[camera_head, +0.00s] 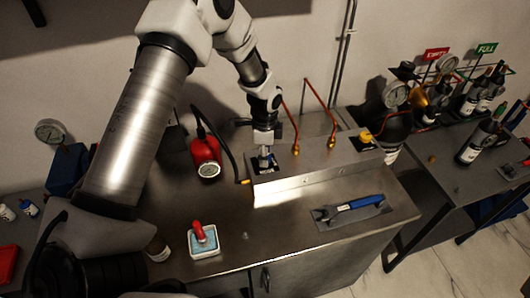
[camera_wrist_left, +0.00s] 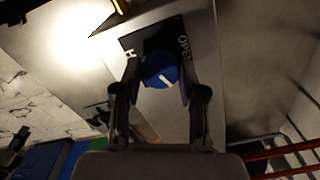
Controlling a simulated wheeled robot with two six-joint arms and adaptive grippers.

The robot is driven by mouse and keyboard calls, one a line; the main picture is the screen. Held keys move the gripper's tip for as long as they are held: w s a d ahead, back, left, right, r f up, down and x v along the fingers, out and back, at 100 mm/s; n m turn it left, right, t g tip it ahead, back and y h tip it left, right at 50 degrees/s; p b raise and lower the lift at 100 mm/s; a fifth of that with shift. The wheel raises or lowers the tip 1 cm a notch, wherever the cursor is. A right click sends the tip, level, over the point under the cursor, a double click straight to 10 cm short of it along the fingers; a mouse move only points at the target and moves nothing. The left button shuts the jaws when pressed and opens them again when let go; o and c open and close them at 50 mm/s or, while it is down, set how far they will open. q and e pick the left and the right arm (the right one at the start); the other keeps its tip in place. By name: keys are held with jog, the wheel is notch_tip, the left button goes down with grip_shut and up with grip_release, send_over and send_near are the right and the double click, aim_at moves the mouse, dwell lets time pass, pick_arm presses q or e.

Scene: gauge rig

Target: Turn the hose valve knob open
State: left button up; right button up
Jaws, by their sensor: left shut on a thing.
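The hose valve knob (camera_wrist_left: 160,68) is round and blue with a white line across its face. It sits on a dark label plate (camera_wrist_left: 133,42) with white lettering on both sides, partly covered by the fingers. My left gripper (camera_wrist_left: 158,80) is shut on the knob, one finger on each side, in the left wrist view. In the head view my left gripper (camera_head: 265,155) points down onto the left end of the raised steel box (camera_head: 310,170), and the knob is mostly hidden there. My right gripper is in neither view.
A red gauge (camera_head: 207,158) with a black hose stands left of the box. A white dish (camera_head: 204,242) with a red-handled thing sits near the front edge.

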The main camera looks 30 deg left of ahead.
pick_arm(q)
jog(key=n+p, duration=0.1)
jog(key=n, duration=0.6)
jog(key=shift+s+f, duration=0.15)
jog(key=n+p, duration=0.1)
jog(key=n, duration=0.5)
jog(key=shift+n, duration=0.4)
jog(key=o, duration=1.1)
jog(key=shift+o, duration=0.2)
jog(key=shift+r, duration=0.2)
notch_tip(320, 180, up, 12)
jog(key=shift+f, duration=0.2)
